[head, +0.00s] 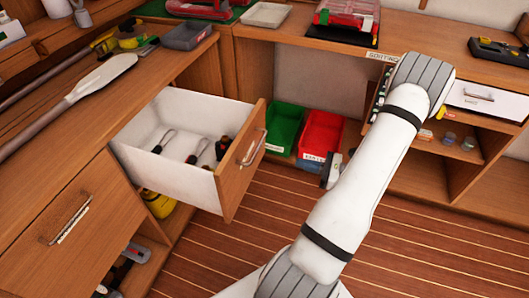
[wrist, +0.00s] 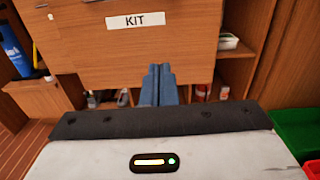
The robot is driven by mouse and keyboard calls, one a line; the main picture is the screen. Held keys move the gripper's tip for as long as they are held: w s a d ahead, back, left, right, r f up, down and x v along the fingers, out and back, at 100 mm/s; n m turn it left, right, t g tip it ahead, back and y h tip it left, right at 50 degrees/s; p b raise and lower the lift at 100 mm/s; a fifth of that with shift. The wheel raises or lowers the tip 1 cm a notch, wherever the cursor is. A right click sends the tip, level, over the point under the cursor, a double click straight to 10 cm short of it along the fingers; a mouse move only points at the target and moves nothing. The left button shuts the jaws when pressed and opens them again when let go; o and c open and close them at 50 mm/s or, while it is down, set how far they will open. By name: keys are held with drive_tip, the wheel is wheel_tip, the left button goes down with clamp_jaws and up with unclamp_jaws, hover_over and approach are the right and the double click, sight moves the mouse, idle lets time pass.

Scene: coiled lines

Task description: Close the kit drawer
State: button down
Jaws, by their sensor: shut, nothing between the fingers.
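The kit drawer (head: 234,178) stands pulled open at the left in the head view, with a white inside and a wooden front with a metal handle (head: 252,148). Several dark-handled tools lie in it. In the wrist view its wooden front (wrist: 190,45) carries a KIT label (wrist: 135,20). In the head view my arm mostly hides the gripper.
Green (head: 283,128) and red (head: 320,136) bins stand under the back bench, right of the drawer. A closed drawer (head: 58,222) is at lower left. A white-fronted drawer (head: 484,97) is at far right. The striped floor (head: 260,225) before the open drawer is clear.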

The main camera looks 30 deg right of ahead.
sight(253, 150)
drive_tip(key=x, duration=1.3)
drive_tip(key=shift+w+a+f+b, duration=0.15)
drive_tip(key=shift+w+f+b, duration=0.05)
drive_tip(key=shift+w+b, duration=0.15)
